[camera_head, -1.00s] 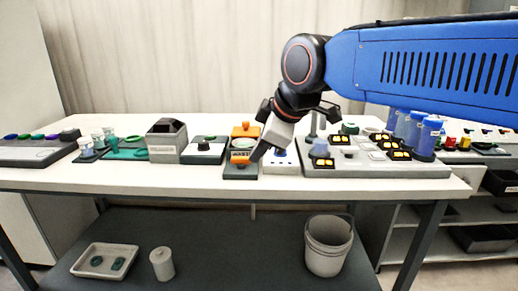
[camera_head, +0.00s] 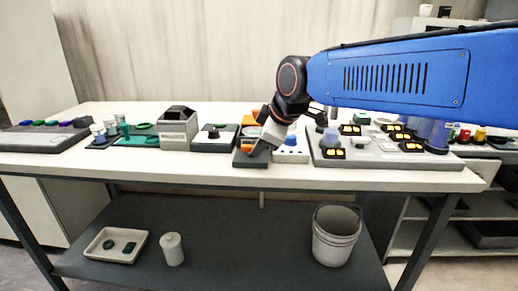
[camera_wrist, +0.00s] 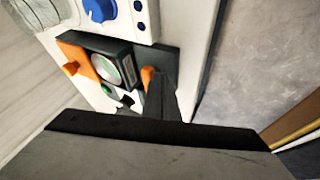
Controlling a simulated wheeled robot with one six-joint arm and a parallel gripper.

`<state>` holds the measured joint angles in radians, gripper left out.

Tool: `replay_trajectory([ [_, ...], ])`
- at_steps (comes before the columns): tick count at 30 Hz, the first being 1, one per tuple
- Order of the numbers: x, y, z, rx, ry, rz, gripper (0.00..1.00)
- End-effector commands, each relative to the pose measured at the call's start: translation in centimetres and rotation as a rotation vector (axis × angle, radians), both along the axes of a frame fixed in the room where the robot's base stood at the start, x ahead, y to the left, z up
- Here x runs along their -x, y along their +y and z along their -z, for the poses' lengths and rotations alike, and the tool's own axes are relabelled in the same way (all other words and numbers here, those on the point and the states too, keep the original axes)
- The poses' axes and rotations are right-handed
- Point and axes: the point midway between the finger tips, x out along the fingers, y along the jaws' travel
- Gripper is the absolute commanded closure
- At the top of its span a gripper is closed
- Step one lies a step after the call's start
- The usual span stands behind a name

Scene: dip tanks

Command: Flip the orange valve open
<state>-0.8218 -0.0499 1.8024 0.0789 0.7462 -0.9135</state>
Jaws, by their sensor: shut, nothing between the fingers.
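A dark unit (camera_head: 246,160) stands at the table's front edge, with an orange plate and knob at its back. In the wrist view the unit shows the orange plate (camera_wrist: 79,61), a round dial (camera_wrist: 106,69) and a small orange handle (camera_wrist: 148,76) at its other end. I cannot tell for certain which orange part is the valve; the small handle looks likeliest. My gripper (camera_head: 256,150) is shut and empty, pointing down over the front of the unit. In the wrist view its dark fingers (camera_wrist: 162,88) are right beside the small handle, partly covering it. I cannot tell whether they touch.
A white box with a blue knob (camera_head: 290,141) stands close on the right, and a grey board with yellow-marked switches (camera_head: 385,158) beyond it. A box with a black knob (camera_head: 213,138) stands on the left. A bucket (camera_head: 336,236) and a tray (camera_head: 115,246) are on the lower shelf.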

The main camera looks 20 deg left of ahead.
Motion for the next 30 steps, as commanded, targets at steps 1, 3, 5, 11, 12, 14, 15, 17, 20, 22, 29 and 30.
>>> replay_trajectory([
  [1, 0.01, 0.00, 0.00, 0.000, 0.000, 0.000, 1.00],
  [3, 0.01, 0.00, 0.00, 0.000, 0.000, 0.000, 1.00],
  [5, 0.02, -0.01, 0.01, 0.000, 0.000, 0.000, 1.00],
  [11, -0.11, -0.12, 0.01, 0.001, 0.000, -0.016, 1.00],
  [12, -0.14, -0.14, 0.01, 0.001, 0.000, -0.025, 1.00],
  [14, -0.18, -0.18, 0.01, 0.000, 0.000, -0.038, 1.00],
  [15, -0.17, -0.18, 0.01, 0.001, 0.000, -0.044, 1.00],
  [17, -0.17, -0.17, 0.01, 0.000, 0.001, -0.050, 1.00],
  [20, -0.21, -0.20, 0.01, 0.001, 0.001, -0.060, 1.00],
  [22, -0.24, -0.24, 0.02, 0.001, 0.000, -0.070, 1.00],
  [29, -0.40, -0.36, 0.02, 0.001, 0.000, -0.103, 1.00],
  [30, -0.43, -0.37, 0.02, 0.000, 0.001, -0.108, 1.00],
])
